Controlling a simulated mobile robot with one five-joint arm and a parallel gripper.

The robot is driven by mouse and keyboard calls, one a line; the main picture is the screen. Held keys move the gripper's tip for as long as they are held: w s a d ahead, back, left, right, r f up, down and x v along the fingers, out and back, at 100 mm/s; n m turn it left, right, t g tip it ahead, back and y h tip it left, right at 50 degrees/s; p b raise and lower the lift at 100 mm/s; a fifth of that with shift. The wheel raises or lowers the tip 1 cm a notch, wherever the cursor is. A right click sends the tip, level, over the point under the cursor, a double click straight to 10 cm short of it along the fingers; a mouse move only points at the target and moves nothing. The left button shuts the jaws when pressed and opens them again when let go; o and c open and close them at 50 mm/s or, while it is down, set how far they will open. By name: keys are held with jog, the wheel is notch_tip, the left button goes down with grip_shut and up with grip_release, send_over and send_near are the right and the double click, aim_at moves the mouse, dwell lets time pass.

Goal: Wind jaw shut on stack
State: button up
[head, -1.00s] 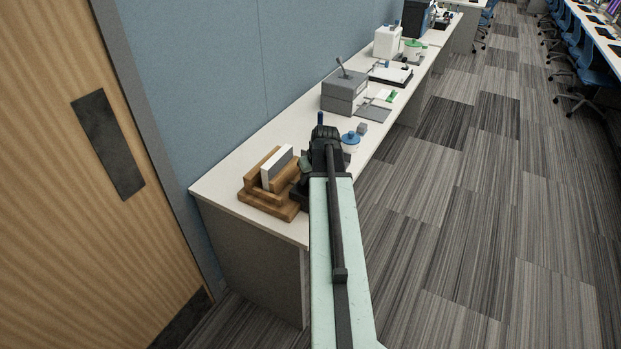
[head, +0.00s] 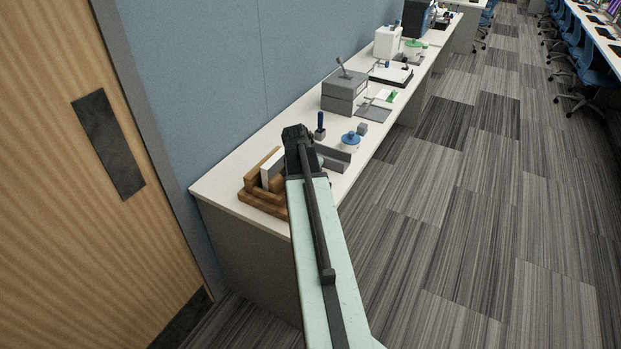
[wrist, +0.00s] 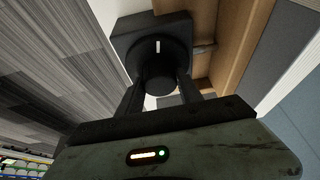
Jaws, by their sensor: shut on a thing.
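A wooden vise-like fixture (head: 255,195) stands at the near end of the white bench, with a pale upright stack (head: 267,176) in it. The wooden part also shows in the wrist view (wrist: 232,40). A round black knob (wrist: 146,52) with a white mark, on a dark block (wrist: 125,38), sits beside the wood. My gripper (wrist: 160,84) has one finger on each side of the knob and is shut on it. The white mark points roughly straight up in the picture. In the head view my arm hides the knob, the fingertips and the fixture's right side.
Behind my wrist on the bench stand a blue-handled tool (head: 320,126), a grey tray (head: 333,158), a blue-lidded jar (head: 350,141) and a grey box (head: 344,92). A blue partition (head: 220,70) runs along the back. Open carpet lies to the right.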

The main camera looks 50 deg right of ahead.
jog(key=m+g, duration=0.2)
jog(key=m, duration=0.3)
jog(key=shift+d, duration=0.1)
jog(key=shift+m+g+y, duration=0.3)
jog(key=shift+m+g, duration=0.6)
jog(key=shift+m, duration=1.4)
jog(key=o, duration=1.4)
jog(key=shift+s, duration=0.1)
jog(key=shift+c, duration=0.2)
